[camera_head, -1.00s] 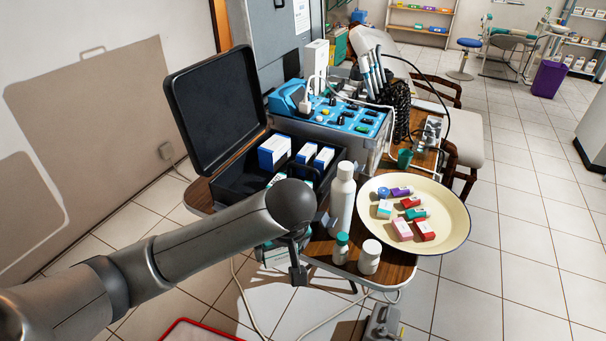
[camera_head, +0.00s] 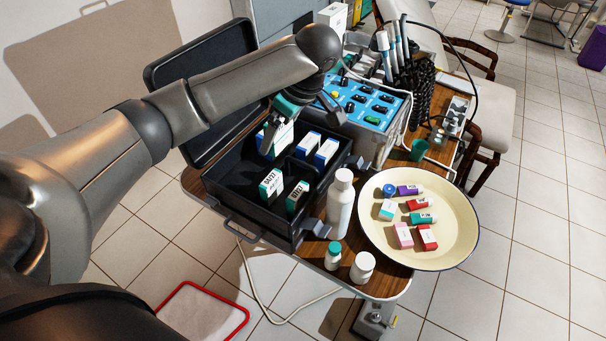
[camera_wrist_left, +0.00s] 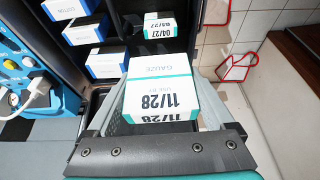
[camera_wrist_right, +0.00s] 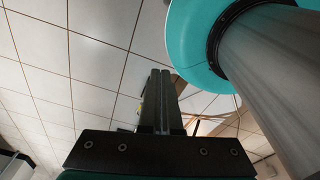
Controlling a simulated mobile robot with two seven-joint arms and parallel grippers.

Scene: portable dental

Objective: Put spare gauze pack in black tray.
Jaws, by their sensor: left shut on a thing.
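My left gripper (camera_head: 272,128) is shut on a white-and-teal gauze pack (camera_head: 279,140) marked 11/28. The pack (camera_wrist_left: 162,92) sits between the fingers in the left wrist view. The gripper holds it over the open black tray (camera_head: 232,209), towards its back; the exact height is unclear. Another gauze pack (camera_head: 270,186), which looks like the one marked 04/27 in the left wrist view (camera_wrist_left: 160,26), stands in the tray. A teal-and-white box (camera_head: 298,196) stands next to it. My right gripper (camera_wrist_right: 160,100) shows only in its wrist view, fingers together and empty.
Blue-and-white cotton boxes (camera_head: 326,152) stand in the tray's back part. A blue control unit (camera_head: 365,105) is behind it. A tall white bottle (camera_head: 340,205), two small bottles and a cream dish (camera_head: 448,250) of small boxes and tubes stand to the right.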

